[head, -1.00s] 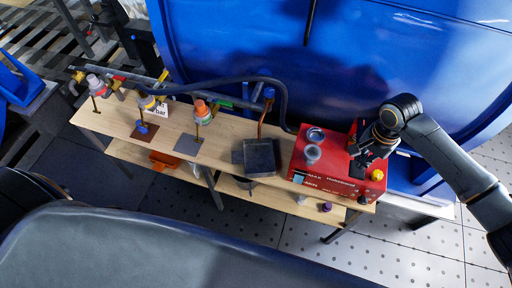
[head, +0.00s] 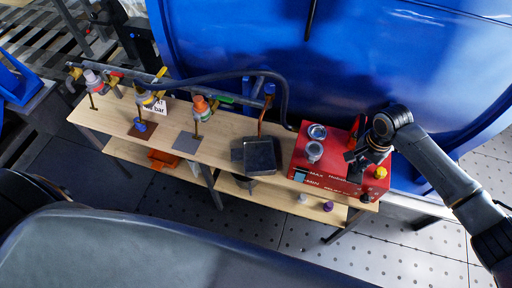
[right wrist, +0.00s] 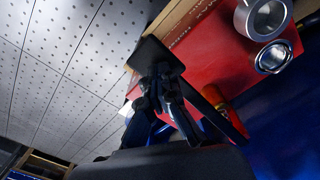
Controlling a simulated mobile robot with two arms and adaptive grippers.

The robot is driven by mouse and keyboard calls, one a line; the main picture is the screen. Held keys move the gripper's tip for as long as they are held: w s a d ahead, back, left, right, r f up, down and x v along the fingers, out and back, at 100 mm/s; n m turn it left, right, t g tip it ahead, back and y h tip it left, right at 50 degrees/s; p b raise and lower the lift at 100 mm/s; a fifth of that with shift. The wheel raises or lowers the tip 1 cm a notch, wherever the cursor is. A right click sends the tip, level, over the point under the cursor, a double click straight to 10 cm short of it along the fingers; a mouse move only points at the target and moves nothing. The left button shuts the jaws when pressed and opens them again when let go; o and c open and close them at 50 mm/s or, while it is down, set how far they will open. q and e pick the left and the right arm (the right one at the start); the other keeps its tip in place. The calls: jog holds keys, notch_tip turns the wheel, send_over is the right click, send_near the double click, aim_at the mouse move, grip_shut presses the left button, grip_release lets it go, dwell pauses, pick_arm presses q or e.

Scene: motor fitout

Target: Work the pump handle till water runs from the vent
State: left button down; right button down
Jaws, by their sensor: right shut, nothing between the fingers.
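The red pump box (head: 325,160), marked MAX and MIN, stands at the right end of the wooden bench. My right gripper (head: 360,172) is over the box's right part, shut and empty; its fingers (right wrist: 160,75) are together in the right wrist view. A dark bar beside them (right wrist: 226,112) looks like the pump handle; whether they touch it I cannot tell. A copper pipe (head: 262,122) comes down from a blue fitting on the hose line towards a black tray (head: 261,157). I cannot make out water there. My left gripper is not in view.
A yellow knob (head: 380,172) is on the box's right end. Two silver round fittings (head: 314,151) are on its top left. Several valves, one with an orange cap (head: 199,104), line the bench. A large blue tank (head: 400,60) stands close behind.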

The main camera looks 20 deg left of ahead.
jog(key=shift+f, duration=0.75)
jog(key=shift+w+r+p, duration=0.15)
jog(key=shift+r+p, duration=0.15)
jog(key=shift+r, duration=0.05)
jog(key=r+p, duration=0.2)
jog(key=p, duration=0.1)
jog(key=shift+s+r, duration=0.2)
jog(key=shift+r, duration=0.2)
jog(key=shift+s+r, duration=0.15)
jog(key=shift+r, duration=1)
jog(key=shift+s+r, duration=0.15)
jog(key=shift+r, duration=0.95)
jog(key=shift+f, duration=0.1)
jog(key=f+b, duration=0.1)
jog(key=f, duration=0.1)
jog(key=f+b, duration=0.1)
jog(key=f, duration=0.2)
jog(key=f+b, duration=0.2)
jog(key=f, duration=0.1)
jog(key=shift+w, duration=0.4)
notch_tip(320, 180, up, 3)
jog(key=p, duration=0.4)
jog(key=shift+r, duration=0.15)
jog(key=shift+s+r, duration=0.2)
jog(key=shift+r, duration=1.05)
jog(key=shift+s+r, duration=0.15)
jog(key=shift+r, duration=1.05)
